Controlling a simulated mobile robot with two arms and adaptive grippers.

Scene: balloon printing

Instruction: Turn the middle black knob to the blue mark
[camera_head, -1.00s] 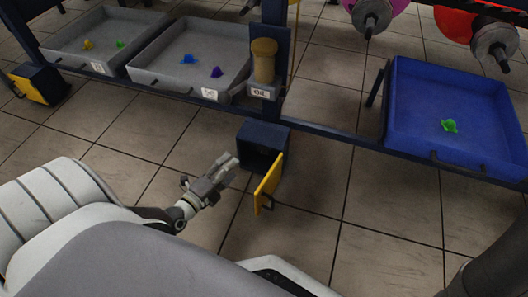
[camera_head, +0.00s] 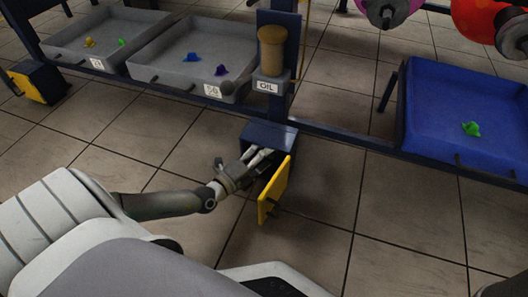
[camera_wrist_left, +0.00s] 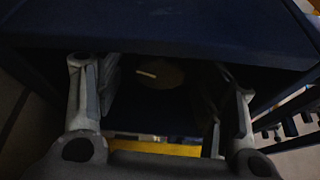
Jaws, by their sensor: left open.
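A dark blue box (camera_head: 268,134) with its yellow door (camera_head: 274,190) swung open hangs under the rail. My left gripper (camera_head: 262,157) is open, with its fingers at the box's mouth. In the left wrist view the fingers of my left gripper (camera_wrist_left: 165,88) stand apart inside the box, with nothing between them. Beyond them is a dim round knob (camera_wrist_left: 160,73) with a pale bar on it, apart from the fingers. The inside is dark, and I cannot make out a blue mark. My right gripper is out of view.
An oil cup (camera_head: 272,50) with an OIL label is on the post above the box. Grey trays (camera_head: 160,72) stand at left and a blue tray (camera_head: 455,145) at right. Another box with a yellow door (camera_head: 27,87) is at far left. The floor in front is clear.

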